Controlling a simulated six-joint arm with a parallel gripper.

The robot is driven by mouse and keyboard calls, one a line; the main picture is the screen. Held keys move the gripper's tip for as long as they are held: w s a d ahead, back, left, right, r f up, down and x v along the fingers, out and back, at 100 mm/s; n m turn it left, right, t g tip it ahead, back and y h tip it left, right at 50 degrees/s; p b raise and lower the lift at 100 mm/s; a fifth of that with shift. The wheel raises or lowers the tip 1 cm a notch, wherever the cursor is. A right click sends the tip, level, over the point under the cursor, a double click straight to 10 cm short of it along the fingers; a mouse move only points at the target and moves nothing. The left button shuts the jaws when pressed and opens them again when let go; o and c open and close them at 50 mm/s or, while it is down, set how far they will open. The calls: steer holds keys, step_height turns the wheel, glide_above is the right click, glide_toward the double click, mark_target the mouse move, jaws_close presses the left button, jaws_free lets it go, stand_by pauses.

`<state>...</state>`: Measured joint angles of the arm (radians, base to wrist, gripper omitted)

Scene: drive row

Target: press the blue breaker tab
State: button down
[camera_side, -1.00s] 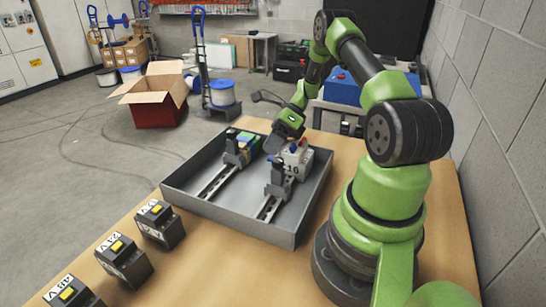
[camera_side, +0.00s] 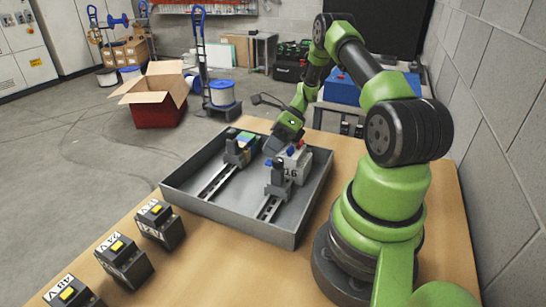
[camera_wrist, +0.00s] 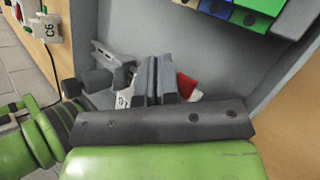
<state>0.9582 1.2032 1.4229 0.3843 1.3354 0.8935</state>
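A pale breaker marked 16 (camera_side: 299,165) sits on the right-hand rail in the grey tray. A small blue tab (camera_side: 290,152) shows on its top, with a red part beside it. My gripper (camera_side: 275,145) is just left of the blue tab and low over the tray. I cannot tell whether it touches the tab. In the wrist view, my gripper (camera_wrist: 157,75) has its two dark fingers together, with nothing visible between them. The red part (camera_wrist: 187,86) shows just right of the fingers. The blue tab is not visible there.
The grey tray (camera_side: 225,218) has raised walls. A second rail on its left carries coloured blocks (camera_side: 244,142), also at the top right of the wrist view. Several dark boxes with yellow tops (camera_side: 123,260) stand in front of the tray on the wooden table.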

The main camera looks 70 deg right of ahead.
steer(key=shift+s+a+f, duration=0.1)
steer(key=shift+s+f, duration=0.1)
steer(key=shift+s, duration=0.05)
steer(key=shift+s+r, duration=0.1)
steer(key=shift+r, duration=0.9)
steer(key=shift+r, duration=2.55)
